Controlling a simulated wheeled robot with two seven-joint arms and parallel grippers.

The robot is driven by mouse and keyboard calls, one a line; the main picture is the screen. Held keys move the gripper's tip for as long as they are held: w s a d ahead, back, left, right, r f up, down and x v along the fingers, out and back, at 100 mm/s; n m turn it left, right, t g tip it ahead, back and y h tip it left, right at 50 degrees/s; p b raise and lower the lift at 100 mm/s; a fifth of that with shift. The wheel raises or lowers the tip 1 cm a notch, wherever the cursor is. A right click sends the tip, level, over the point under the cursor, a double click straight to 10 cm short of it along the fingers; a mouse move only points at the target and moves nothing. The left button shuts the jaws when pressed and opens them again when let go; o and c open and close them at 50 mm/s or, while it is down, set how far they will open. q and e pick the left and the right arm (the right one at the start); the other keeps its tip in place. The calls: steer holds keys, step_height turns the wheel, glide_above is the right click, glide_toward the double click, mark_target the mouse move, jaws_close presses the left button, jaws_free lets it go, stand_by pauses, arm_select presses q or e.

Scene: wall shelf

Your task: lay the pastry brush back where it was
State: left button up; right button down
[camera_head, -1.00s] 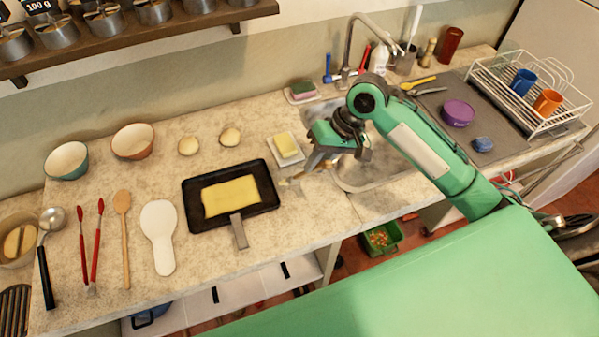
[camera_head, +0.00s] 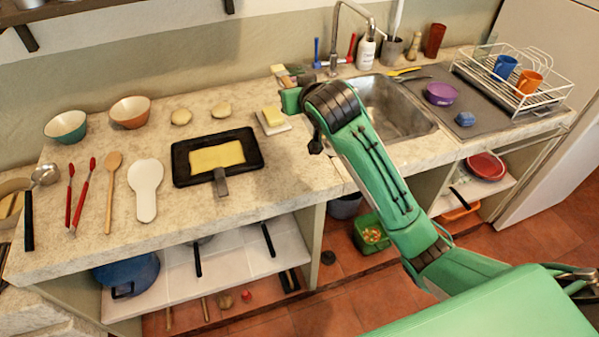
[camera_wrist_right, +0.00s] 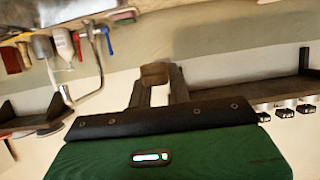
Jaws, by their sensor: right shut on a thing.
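My right gripper (camera_wrist_right: 157,76) is shut on a short tan thing (camera_wrist_right: 155,72), taken to be the pastry brush, seen nearly end-on in the right wrist view. Its bristles and full length are not visible. The worktop (camera_head: 285,175) shows bare stone right of the black pan (camera_head: 182,165).
A yellow butter block (camera_head: 271,115) sits on a white dish behind the pan. The sink (camera_head: 395,110) and faucet (camera_head: 338,30) are close to my right arm. A spoon rest (camera_head: 146,190), wooden spoon (camera_head: 110,190) and red tongs (camera_head: 82,195) lie at left.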

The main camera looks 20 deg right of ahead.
steer(key=shift+f, duration=0.15)
glide_above(298, 166)
step_height(298, 166, down, 8)
step_height(298, 166, down, 7)
steer(key=shift+f+p, duration=0.1)
steer(key=shift+p, duration=0.3)
step_height(298, 166, down, 4)
steer(key=shift+f, duration=0.2)
arm_select(q)
steer(key=shift+s+a+r, duration=0.15)
steer(key=shift+s, duration=0.35)
steer(key=shift+w, duration=0.2)
arm_select(e)
steer(key=shift+f, duration=0.55)
steer(key=c, duration=1.3)
jaws_free()
